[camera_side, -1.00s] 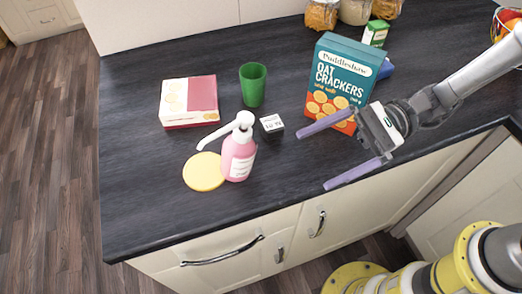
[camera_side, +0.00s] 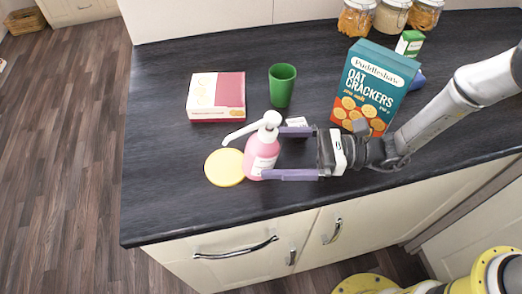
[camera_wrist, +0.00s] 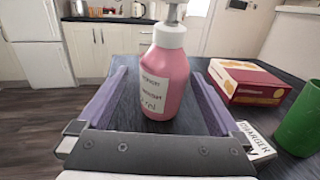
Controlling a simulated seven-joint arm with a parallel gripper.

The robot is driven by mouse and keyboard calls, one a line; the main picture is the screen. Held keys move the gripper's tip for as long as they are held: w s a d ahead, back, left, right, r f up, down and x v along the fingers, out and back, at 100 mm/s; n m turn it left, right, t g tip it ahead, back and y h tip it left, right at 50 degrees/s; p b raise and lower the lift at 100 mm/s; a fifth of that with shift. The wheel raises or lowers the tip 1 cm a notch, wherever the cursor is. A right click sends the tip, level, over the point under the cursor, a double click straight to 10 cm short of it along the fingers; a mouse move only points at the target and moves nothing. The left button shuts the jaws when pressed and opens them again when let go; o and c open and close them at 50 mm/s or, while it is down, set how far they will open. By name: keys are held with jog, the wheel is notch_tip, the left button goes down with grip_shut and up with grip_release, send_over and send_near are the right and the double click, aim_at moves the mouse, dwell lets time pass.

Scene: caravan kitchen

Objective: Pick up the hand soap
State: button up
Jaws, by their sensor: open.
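The hand soap (camera_side: 262,155) is a pink bottle with a white pump and a white label, upright on the dark counter. In the wrist view the hand soap (camera_wrist: 166,85) stands in the middle, between the two finger lines, with the top of its pump cut off. My gripper (camera_side: 282,153) has two purple fingers and comes in from the right at bottle height. Its fingers are open, one on the far side and one on the near side of the bottle. I cannot tell whether either finger touches it.
A yellow disc (camera_side: 224,168) lies left of the bottle. A small white box (camera_side: 297,122) is close behind the far finger. A green cup (camera_side: 282,86), a red and white box (camera_side: 217,97) and an oat crackers box (camera_side: 372,90) stand behind. The counter's front edge is near.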

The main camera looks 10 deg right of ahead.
aim_at(248, 151)
jog(key=shift+w+f+x, duration=0.1)
jog(key=shift+x, duration=1.2)
jog(key=shift+w+f+x, duration=0.1)
jog(key=shift+x, duration=1.2)
grip_shut()
